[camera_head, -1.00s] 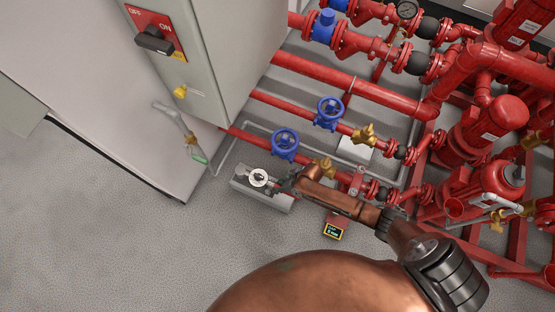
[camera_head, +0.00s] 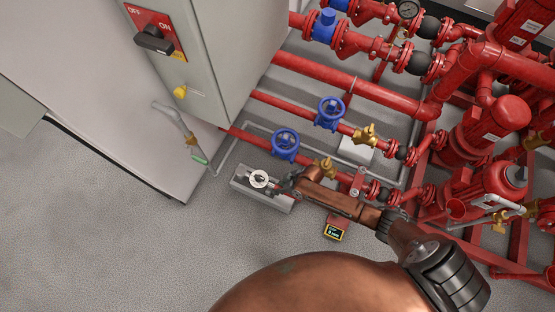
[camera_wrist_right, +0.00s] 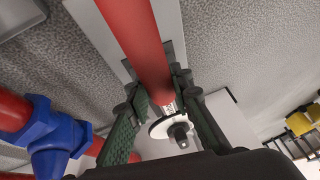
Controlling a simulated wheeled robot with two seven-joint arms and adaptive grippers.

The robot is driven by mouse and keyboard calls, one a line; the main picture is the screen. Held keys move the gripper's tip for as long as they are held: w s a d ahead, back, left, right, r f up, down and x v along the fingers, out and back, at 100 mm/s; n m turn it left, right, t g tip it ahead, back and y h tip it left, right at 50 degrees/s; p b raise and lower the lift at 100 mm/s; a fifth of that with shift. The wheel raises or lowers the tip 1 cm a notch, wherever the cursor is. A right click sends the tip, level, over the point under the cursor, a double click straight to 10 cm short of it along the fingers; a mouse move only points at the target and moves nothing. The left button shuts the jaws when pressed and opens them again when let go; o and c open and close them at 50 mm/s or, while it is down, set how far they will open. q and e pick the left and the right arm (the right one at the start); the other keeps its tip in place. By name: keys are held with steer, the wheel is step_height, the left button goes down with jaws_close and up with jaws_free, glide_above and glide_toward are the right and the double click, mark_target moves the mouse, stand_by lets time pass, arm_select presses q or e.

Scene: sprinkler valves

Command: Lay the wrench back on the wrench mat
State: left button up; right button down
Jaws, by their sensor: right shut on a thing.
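My right gripper (camera_head: 285,184) reaches in from the right, low over a grey box (camera_head: 240,188) on the floor. The disc (camera_head: 258,178) also shows in the head view, at the gripper's tip over the box. I cannot make out a wrench mat. My left gripper is out of view.
Blue handwheels (camera_head: 285,142) on red pipes stand just beyond my gripper, with a brass valve (camera_head: 325,167) close to my arm. A grey cabinet (camera_head: 205,60) stands at the upper left. A small display (camera_head: 334,232) is below my forearm. The floor at lower left is clear.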

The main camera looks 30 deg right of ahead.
steer(key=shift+w+f+b, duration=0.1)
steer(key=shift+f+b, duration=0.35)
steer(key=shift+f, duration=0.25)
steer(key=c, duration=1.8)
jaws_free()
steer(key=shift+o, duration=0.7)
steer(key=shift+s+f, duration=0.1)
steer(key=shift+s, duration=0.1)
steer(key=v, duration=1.2)
steer(key=shift+w, duration=0.15)
